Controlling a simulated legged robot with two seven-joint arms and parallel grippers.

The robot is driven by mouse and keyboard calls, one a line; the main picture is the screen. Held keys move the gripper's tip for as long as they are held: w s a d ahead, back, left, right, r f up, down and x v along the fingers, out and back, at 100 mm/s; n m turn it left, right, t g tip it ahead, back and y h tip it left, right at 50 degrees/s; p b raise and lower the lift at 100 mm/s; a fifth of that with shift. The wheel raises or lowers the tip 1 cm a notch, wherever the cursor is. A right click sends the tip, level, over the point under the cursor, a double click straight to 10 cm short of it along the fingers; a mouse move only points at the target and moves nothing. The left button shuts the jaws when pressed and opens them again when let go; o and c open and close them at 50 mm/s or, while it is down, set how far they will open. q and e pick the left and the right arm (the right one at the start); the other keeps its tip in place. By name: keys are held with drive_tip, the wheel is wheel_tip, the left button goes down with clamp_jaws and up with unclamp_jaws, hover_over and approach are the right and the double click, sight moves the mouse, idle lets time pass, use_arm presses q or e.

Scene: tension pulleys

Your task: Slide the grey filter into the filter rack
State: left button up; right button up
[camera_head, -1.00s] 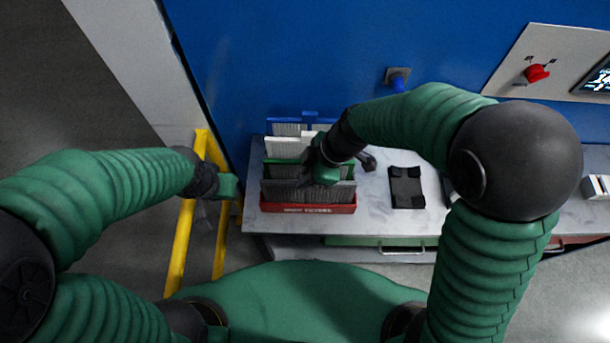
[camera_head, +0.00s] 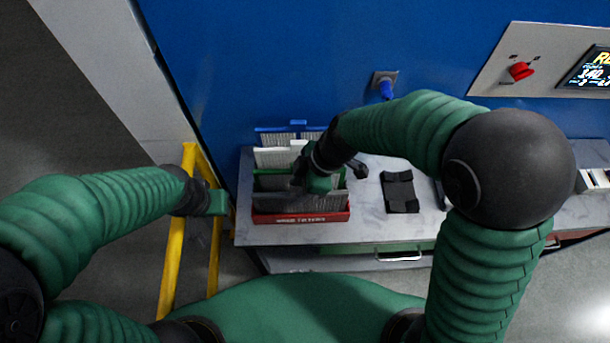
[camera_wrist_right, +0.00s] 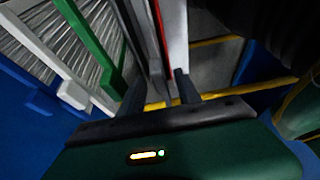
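The filter rack is a red tray (camera_head: 300,217) on the table, with upright filters in rows. The dark grey filter (camera_head: 322,203) stands in the front row, just behind the red front wall, and its left part is dark and partly hidden. Behind it stand a green-framed filter (camera_head: 263,180), white ones and blue ones. My right gripper (camera_head: 303,186) is down at the middle of the rack and covers part of the filters. In the right wrist view its two dark fingers (camera_wrist_right: 160,93) are apart, with a grey edge between them. My left gripper (camera_head: 217,203) is left of the rack, its fingers unclear.
A yellow rail (camera_head: 172,260) stands left of the table. A black holder (camera_head: 400,191) lies on the table (camera_head: 375,225) right of the rack. The blue wall (camera_head: 270,60) with a blue plug (camera_head: 386,88) and red knob (camera_head: 521,71) rises behind.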

drive_tip(key=b+v, duration=0.1)
drive_tip(key=v, duration=1.5)
drive_tip(key=s+d+f+m+t+h+b, duration=0.1)
drive_tip(key=s+d+f+m+h, duration=0.3)
drive_tip(key=d+f+m, duration=1)
wheel_tip(320, 180, down, 2)
drive_tip(key=s+m+t, duration=0.1)
drive_tip(key=m, duration=0.3)
drive_tip(key=shift+s+t+h, duration=0.2)
drive_tip(key=shift+t+h, duration=0.1)
drive_tip(key=shift+h, duration=0.1)
drive_tip(key=shift+a, duration=0.1)
